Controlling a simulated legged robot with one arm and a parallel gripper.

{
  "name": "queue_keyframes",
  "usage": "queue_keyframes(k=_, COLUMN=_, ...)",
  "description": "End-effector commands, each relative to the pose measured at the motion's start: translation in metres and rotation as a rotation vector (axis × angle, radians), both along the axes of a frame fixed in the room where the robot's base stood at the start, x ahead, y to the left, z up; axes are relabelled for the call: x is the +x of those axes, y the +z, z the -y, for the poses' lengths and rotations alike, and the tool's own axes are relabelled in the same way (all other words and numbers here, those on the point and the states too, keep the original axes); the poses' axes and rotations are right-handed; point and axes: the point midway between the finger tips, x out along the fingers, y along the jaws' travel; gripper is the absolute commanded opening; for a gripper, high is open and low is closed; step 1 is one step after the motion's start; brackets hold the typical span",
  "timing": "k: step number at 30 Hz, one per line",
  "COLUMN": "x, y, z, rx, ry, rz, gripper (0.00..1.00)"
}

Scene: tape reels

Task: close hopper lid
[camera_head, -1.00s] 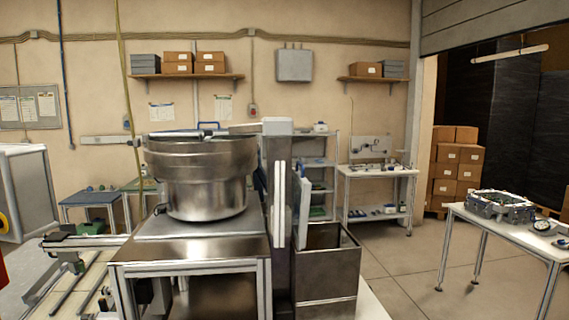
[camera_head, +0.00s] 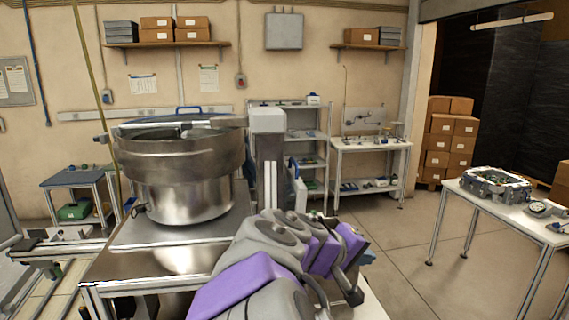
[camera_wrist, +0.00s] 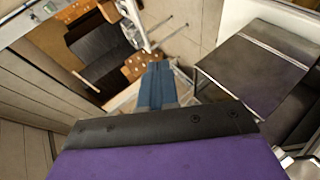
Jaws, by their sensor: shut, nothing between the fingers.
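My gripper (camera_wrist: 157,70) shows in the wrist view as two blue fingers held together, with nothing between them. In the head view my grey and purple arm reaches in from the bottom, and the blue gripper tip (camera_head: 367,257) is mostly hidden behind it. The hopper is a steel box; its wall (camera_wrist: 250,70) shows at the right of the wrist view, to the right of the fingers and apart from them. In the head view the arm covers the hopper. A pale upright panel (camera_head: 298,190), apparently the raised lid, stands beside the grey column.
A steel bowl feeder (camera_head: 180,175) stands on a metal-topped stand left of my arm. A grey column (camera_head: 268,150) rises between bowl and panel. A white table (camera_head: 505,215) with a metal casting stands at the right. Open floor (camera_head: 410,240) lies between.

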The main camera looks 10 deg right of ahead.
Motion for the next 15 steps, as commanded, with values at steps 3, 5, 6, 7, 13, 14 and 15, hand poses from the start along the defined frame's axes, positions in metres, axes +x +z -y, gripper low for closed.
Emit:
queue_keyframes(k=3, x=0.039, y=0.035, z=-0.023, rx=-0.109, ry=0.083, rz=0.029, gripper=0.0)
queue_keyframes(k=5, x=0.061, y=0.052, z=-0.04, rx=-0.169, ry=0.134, rz=0.045, gripper=0.0)
queue_keyframes(k=6, x=0.076, y=0.063, z=-0.054, rx=-0.214, ry=0.173, rz=0.058, gripper=0.0)
queue_keyframes(k=7, x=0.086, y=0.072, z=-0.066, rx=-0.245, ry=0.205, rz=0.068, gripper=0.0)
queue_keyframes(k=13, x=0.145, y=0.106, z=-0.152, rx=-0.423, ry=0.411, rz=0.119, gripper=0.0)
queue_keyframes(k=14, x=0.149, y=0.108, z=-0.16, rx=-0.438, ry=0.43, rz=0.123, gripper=0.0)
queue_keyframes(k=15, x=0.153, y=0.109, z=-0.169, rx=-0.452, ry=0.449, rz=0.127, gripper=0.0)
